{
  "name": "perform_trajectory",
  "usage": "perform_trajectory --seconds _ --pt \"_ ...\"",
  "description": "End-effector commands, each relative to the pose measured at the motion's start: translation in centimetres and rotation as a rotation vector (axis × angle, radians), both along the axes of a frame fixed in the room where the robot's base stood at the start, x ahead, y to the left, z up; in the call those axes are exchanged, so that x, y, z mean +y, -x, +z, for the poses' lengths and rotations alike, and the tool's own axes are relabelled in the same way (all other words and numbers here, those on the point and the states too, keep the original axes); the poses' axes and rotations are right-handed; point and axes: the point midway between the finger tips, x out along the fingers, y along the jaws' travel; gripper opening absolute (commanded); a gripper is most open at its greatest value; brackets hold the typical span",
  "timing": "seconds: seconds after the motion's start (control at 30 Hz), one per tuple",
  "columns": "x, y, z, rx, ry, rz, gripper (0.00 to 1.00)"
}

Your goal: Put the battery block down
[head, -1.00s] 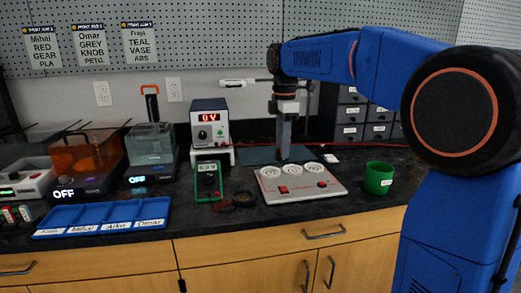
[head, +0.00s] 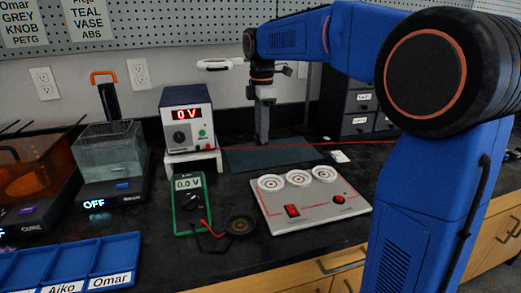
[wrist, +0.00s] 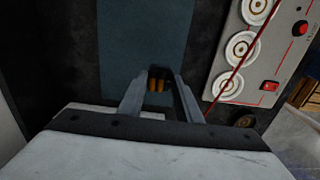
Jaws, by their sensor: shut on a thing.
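My gripper (head: 263,137) points straight down over the dark blue-grey mat (head: 302,157) at the back of the bench. In the wrist view, my gripper (wrist: 160,96) has its fingers on either side of a small dark block with orange-yellow cells, which I take as the battery block (wrist: 157,83). It is held between the fingers, with the mat (wrist: 146,30) behind it. In the head view the block cannot be made out apart from the fingers. Whether it touches the mat cannot be told.
A grey board (head: 314,207) with white round sockets and red switches lies right of the mat's front. A red lead crosses near the gripper. Drawers (head: 357,125) stand behind right.

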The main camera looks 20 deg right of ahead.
Motion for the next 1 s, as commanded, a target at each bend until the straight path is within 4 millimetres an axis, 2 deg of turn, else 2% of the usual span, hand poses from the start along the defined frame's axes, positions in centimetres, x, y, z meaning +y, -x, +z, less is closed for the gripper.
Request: perform_trajectory --seconds 0.1,0.37,0.6,0.97,1.0 --pt "0.0 0.1 -1.7 0.002 0.000 0.000 0.08" --pt "0.0 0.0 -3.4 0.001 0.000 0.000 0.08" --pt "0.0 0.0 -6.2 0.001 0.000 0.000 0.08" --pt "0.0 0.0 -6.5 0.000 0.000 0.000 0.08" --pt "0.0 0.0 -6.5 0.000 0.000 0.000 0.38"
